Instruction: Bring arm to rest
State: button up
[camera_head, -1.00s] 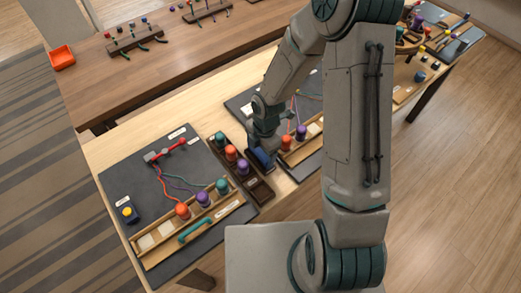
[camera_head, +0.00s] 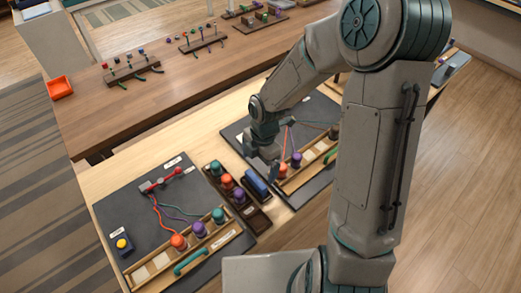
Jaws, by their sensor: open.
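My gripper (camera_head: 273,168) hangs at the end of my arm, above the left part of the right-hand dark mat (camera_head: 318,110). It is open, and I see nothing between its fingers. Close beside it, a wooden rack (camera_head: 310,172) holds an orange spool (camera_head: 283,169) and a purple spool (camera_head: 296,159). Cords run from this rack up the mat. Part of that mat is hidden behind my arm.
A left dark mat (camera_head: 125,215) bears a red clamp bar (camera_head: 160,180), a yellow button box (camera_head: 122,244) and a wooden rack with orange, purple and teal spools. Between the mats stands a dark tray (camera_head: 254,217) with spools and a blue block (camera_head: 256,181). An orange bin (camera_head: 60,88) sits behind.

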jog(key=shift+w+d+r, duration=0.1)
jog(key=shift+d+r, duration=0.05)
jog(key=shift+r, duration=1.25)
jog(key=shift+w+d+r, duration=0.1)
jog(key=shift+r, duration=1.25)
jog(key=s+d+r+m+t, duration=0.1)
jog(key=s+d+r+m, duration=0.2)
jog(key=m, duration=0.5)
jog(key=s+d+r+m+t, duration=0.2)
jog(key=s+d+r+m, duration=0.2)
jog(key=s+r+m, duration=0.2)
jog(key=s+d+r+m+t+h, duration=0.1)
jog(key=s+d+r+m, duration=0.2)
jog(key=r+m, duration=0.4)
jog(key=shift+s+d+r+m+t, duration=0.25)
jog(key=shift+s+m, duration=0.65)
jog(key=shift+m, duration=1)
jog(key=shift+a, duration=0.1)
